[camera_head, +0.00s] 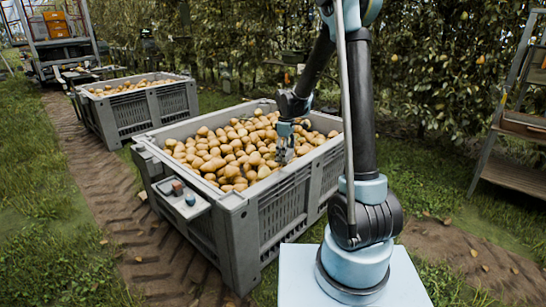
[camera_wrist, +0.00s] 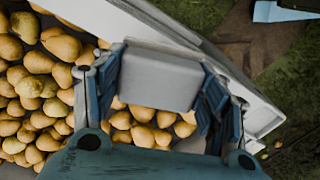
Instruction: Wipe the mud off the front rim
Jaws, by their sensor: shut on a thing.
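The large grey crate (camera_head: 236,205) is filled with yellow-brown pears (camera_head: 225,152). My gripper (camera_head: 284,150) points down over the right part of the crate, close to the pears and its right wall. In the wrist view, my gripper's blue fingers are shut on a pale grey block (camera_wrist: 160,78), held by its two sides. The block hides part of the pears and of the pale crate rim (camera_wrist: 262,112), which runs diagonally behind it. I cannot tell whether the block touches the rim. No mud is clearly visible on the rim.
A small side tray (camera_head: 196,213) on the crate's near left side holds a reddish block (camera_head: 177,187) and a pale blue item (camera_head: 190,199). A second pear crate (camera_head: 140,110) stands behind. A wooden ladder stand (camera_head: 512,125) is at right. A muddy track runs along the left.

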